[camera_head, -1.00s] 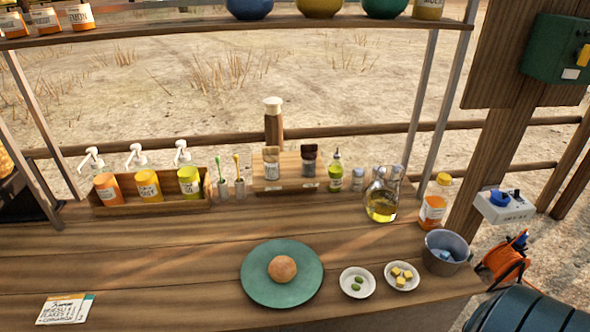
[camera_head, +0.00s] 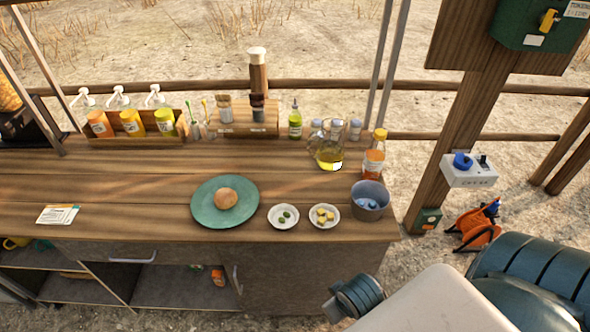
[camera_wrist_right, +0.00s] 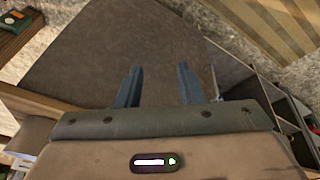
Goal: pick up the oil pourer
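The oil pourer (camera_head: 329,157), a clear glass jug with yellow oil in its lower part, stands upright on the wooden counter, toward its back right. In the right wrist view my right gripper (camera_wrist_right: 158,68) is open, its two dark fingers apart with nothing between them. It faces a brown-grey panel, and the oil pourer is not in that view. My right arm shows at the lower right of the head view, well in front of the counter and apart from the oil pourer. My left gripper is not in view.
An orange bottle (camera_head: 374,155) and a grey bucket (camera_head: 371,200) stand close right of the oil pourer. Small bottles stand behind it. Two small white bowls (camera_head: 283,217) and a green plate with a bun (camera_head: 206,206) lie in front. The counter's left front is mostly clear.

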